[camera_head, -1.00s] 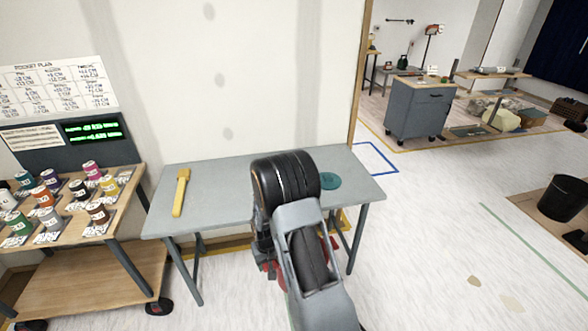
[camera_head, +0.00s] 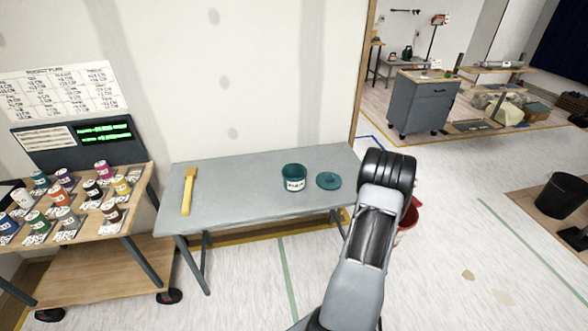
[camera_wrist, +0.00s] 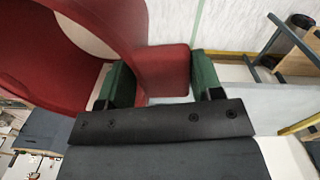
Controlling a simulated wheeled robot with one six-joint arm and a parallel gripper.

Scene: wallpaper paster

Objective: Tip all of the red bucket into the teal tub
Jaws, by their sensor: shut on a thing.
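The red bucket (camera_head: 408,218) shows partly behind my arm, off the right end of the table. In the wrist view the red bucket (camera_wrist: 45,60) fills the left side, and my gripper (camera_wrist: 160,82) is shut on a red part of it, between green fingertips. I cannot tell what the bucket holds. The teal tub (camera_head: 294,180), with a white label, stands upright on the table, left of my gripper and apart from it. A teal lid (camera_head: 328,181) lies beside the tub. My gripper's fingers are hidden by the arm in the head view.
The grey table (camera_head: 240,205) also bears a yellow brush (camera_head: 188,190) at its left. A wooden cart (camera_head: 75,275) with several paint cans stands at the left. A wall rises behind the table. Open floor (camera_head: 470,245) lies to the right.

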